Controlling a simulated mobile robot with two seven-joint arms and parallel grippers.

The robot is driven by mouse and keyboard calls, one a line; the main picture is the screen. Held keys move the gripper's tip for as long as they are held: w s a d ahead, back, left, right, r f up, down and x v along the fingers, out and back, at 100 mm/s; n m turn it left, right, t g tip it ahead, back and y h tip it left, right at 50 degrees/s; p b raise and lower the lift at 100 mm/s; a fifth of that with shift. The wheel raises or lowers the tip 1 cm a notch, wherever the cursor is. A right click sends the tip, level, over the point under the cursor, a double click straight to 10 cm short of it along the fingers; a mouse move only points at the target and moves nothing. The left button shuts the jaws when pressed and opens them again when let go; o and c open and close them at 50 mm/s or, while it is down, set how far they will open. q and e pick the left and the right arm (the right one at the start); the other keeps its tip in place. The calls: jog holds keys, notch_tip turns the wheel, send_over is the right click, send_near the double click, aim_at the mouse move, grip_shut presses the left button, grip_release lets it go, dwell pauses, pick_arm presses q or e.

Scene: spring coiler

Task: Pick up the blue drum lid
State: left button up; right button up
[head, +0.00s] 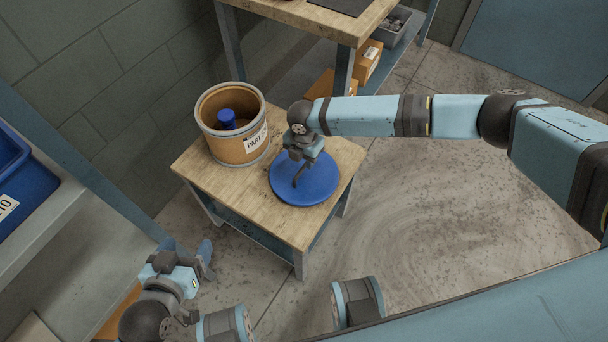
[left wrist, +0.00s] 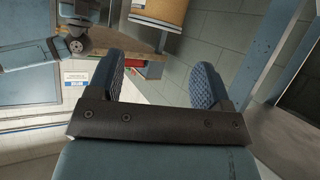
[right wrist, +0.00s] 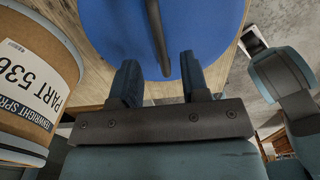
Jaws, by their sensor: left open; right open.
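The blue drum lid (head: 318,190) lies flat on a small wooden-topped table (head: 262,205), to the right of the drum. My right gripper (head: 299,170) is just above the lid. In the right wrist view, the lid (right wrist: 205,25) fills the top and a dark bar-like handle (right wrist: 157,30) runs across it. The open fingers of my right gripper (right wrist: 158,75) are on either side of the handle's near end; I cannot tell whether they touch it. My left gripper (head: 205,258) is open and empty, low and left of the table; its spread fingers show in the left wrist view (left wrist: 157,85).
A tan drum (head: 243,150) with a label and a blue item inside stands beside the lid. A taller workbench (head: 290,15) is behind, with cardboard boxes (head: 367,62) under it. A blue bin (head: 22,180) sits on a shelf at left. Floor at right is clear.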

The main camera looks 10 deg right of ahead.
aim_at(304, 166)
notch_tip(304, 166, down, 5)
jog(key=shift+f+b, duration=0.1)
jog(key=shift+b, duration=0.7)
jog(key=shift+d, duration=0.1)
grip_shut()
jog(key=shift+r, duration=0.2)
